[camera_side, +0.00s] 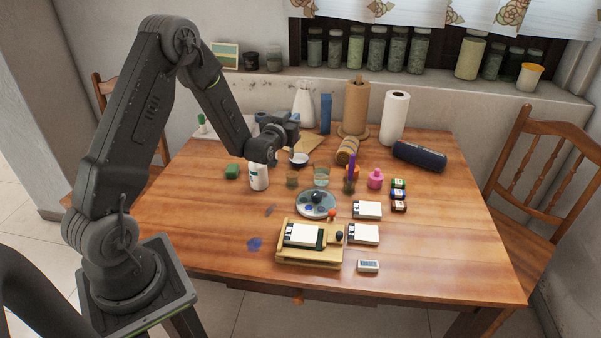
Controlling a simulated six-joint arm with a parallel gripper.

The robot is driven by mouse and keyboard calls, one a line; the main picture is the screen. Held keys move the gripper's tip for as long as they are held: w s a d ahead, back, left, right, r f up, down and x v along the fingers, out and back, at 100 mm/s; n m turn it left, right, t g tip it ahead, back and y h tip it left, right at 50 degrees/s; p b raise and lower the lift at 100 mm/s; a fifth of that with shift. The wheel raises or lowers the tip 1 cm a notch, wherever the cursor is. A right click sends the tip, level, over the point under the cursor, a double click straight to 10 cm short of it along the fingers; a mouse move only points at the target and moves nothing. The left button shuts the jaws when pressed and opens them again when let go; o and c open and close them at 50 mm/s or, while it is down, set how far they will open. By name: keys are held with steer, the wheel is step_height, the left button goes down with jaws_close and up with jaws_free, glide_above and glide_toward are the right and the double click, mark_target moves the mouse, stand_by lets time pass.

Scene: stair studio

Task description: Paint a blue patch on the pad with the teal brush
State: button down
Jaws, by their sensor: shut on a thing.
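I cannot pick out the teal brush. A white pad (303,235) lies on a wooden holder (310,257) at the front, with no blue patch that I can see. My gripper is well away from the pad, behind and left of the palette.
Two more pads (367,209) (363,234) lie right of the holder. A blue stain (254,244) marks the table.

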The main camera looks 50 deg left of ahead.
steer(key=shift+d, duration=0.1)
steer(key=s+d+f+m+t+h, duration=0.1)
steer(key=s+d+m+h, duration=0.1)
steer(key=d+m+h, duration=0.4)
steer(key=s+d+f+m+t+h, duration=0.1)
steer(key=d+f+m+h, duration=0.15)
steer(key=d+h, duration=0.45)
steer(key=shift+m+h, duration=0.25)
steer(key=shift+h, duration=0.05)
steer(key=shift+a+f, duration=0.15)
steer(key=shift+f, duration=0.95)
steer(key=shift+a+f, duration=0.15)
steer(key=shift+f, duration=0.9)
steer(key=shift+s+f, duration=0.1)
steer(key=shift+f, duration=0.55)
step_height(320, 180, up, 7)
stand_by(0.7)
steer(key=shift+r, duration=0.1)
